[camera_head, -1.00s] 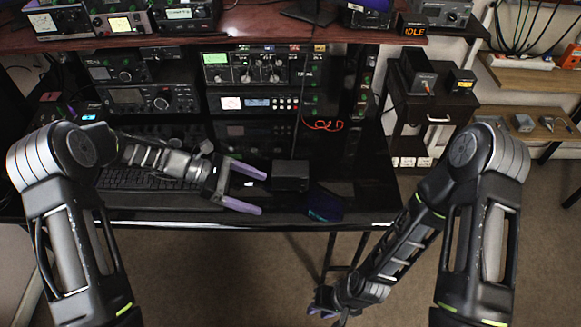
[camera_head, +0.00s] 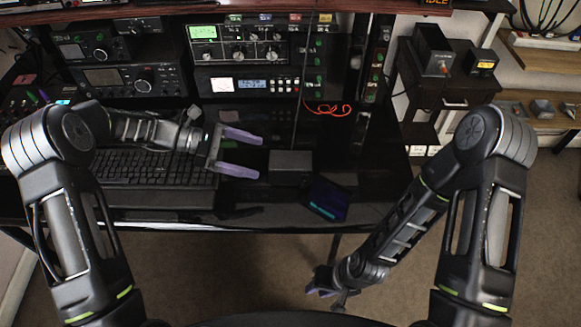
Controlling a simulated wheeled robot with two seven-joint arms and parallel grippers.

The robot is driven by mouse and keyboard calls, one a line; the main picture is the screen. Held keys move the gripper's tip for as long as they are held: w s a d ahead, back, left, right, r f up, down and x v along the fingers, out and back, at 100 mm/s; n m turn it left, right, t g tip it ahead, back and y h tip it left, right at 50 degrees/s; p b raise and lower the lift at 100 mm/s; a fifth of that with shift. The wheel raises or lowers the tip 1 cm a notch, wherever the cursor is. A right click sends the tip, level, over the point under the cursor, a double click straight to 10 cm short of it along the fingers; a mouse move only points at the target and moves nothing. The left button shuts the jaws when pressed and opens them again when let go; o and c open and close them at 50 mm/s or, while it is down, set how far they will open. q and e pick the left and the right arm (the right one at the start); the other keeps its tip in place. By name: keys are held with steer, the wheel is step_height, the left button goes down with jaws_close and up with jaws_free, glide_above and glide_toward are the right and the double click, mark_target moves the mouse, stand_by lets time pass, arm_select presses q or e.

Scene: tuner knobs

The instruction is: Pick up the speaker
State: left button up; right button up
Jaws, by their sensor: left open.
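A small black box (camera_head: 290,166), which looks like the speaker, sits on the black desk right of the keyboard. My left gripper (camera_head: 250,154) is just left of the box, with its two purple fingers spread apart and pointing right toward it. Nothing is between the fingers, and a small gap separates them from the box. My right gripper (camera_head: 322,284) hangs low in front of the desk, far from the box. Its fingers are small and partly hidden, so its opening is unclear.
A dark tablet-like device (camera_head: 327,199) lies right of the box near the desk's front edge. A keyboard (camera_head: 150,165) lies under my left arm. Radio units (camera_head: 245,85) stand behind, with a red cable (camera_head: 328,108). The desk right of the box is mostly clear.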

mark_target(278, 159)
arm_select(q)
steer(key=shift+x, duration=1.35)
steer(key=p+x, duration=0.1)
steer(key=x, duration=0.1)
steer(key=p+x, duration=0.1)
steer(key=x, duration=0.1)
steer(key=shift+d, duration=0.45)
steer(key=shift+w+d+f, duration=0.1)
steer(key=shift+d, duration=0.05)
steer(key=c, duration=1.4)
